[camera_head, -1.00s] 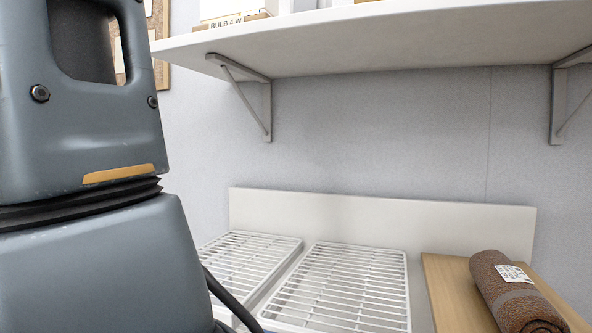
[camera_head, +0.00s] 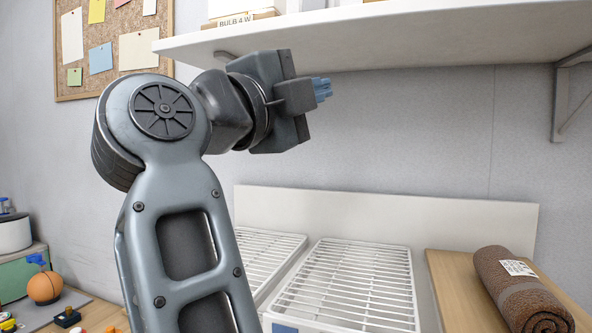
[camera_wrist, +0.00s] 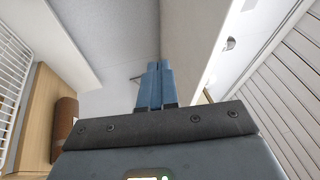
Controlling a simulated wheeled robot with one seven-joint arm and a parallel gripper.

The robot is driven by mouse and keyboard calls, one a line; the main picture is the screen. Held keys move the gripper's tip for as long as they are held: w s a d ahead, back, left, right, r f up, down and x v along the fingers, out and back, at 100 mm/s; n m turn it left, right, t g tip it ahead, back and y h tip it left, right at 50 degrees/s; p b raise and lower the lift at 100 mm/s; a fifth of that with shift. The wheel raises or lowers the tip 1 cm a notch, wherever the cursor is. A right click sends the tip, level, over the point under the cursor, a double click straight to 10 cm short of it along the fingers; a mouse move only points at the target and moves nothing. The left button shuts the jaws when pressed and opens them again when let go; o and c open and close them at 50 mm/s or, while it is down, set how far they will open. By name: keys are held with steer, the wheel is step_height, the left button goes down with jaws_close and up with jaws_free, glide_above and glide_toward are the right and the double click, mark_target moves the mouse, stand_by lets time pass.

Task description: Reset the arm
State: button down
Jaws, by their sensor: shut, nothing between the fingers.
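My gripper (camera_head: 322,89) is at the end of my raised arm in the head view, just below the wall shelf and pointing right. In the wrist view its two blue fingers (camera_wrist: 155,84) lie side by side, shut, with nothing between them. The arm stands in the left half of the head view and hides part of the wall and the left rack.
A white shelf (camera_head: 420,38) hangs above the gripper on a bracket (camera_head: 562,100). Below are two white wire racks (camera_head: 345,285) and a rolled brown towel (camera_head: 520,292) on a wooden board (camera_head: 455,275). A corkboard (camera_head: 100,85) hangs left; an orange ball (camera_head: 44,287) sits lower left.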

steer(key=s+d+f+n+t, duration=0.2)
steer(key=s+d+f+n, duration=0.25)
steer(key=f, duration=0.45)
steer(key=s+d+f+n+t+y, duration=0.1)
steer(key=s+d+f+n+t, duration=0.2)
steer(key=s+d+f, duration=0.5)
steer(key=s+d+f+n+t, duration=0.1)
steer(key=d+f+n+t, duration=0.15)
steer(key=f, duration=0.85)
steer(key=s+d+f+n+g+y, duration=0.1)
steer(key=s+f+n+g+y, duration=0.2)
steer(key=s, duration=0.7)
steer(key=s+d+f+n+g+y, duration=0.2)
steer(key=s+f+n+y, duration=0.3)
steer(key=s+f, duration=0.5)
steer(key=s+d+f+n+g+y, duration=0.1)
steer(key=s+f+n+g+y, duration=0.3)
steer(key=s, duration=0.5)
step_height(320, 180, down, 2)
steer(key=n, duration=0.3)
steer(key=shift+s+d+f+b, duration=0.2)
steer(key=shift+s+f+b, duration=0.05)
steer(key=shift+s+b, duration=0.15)
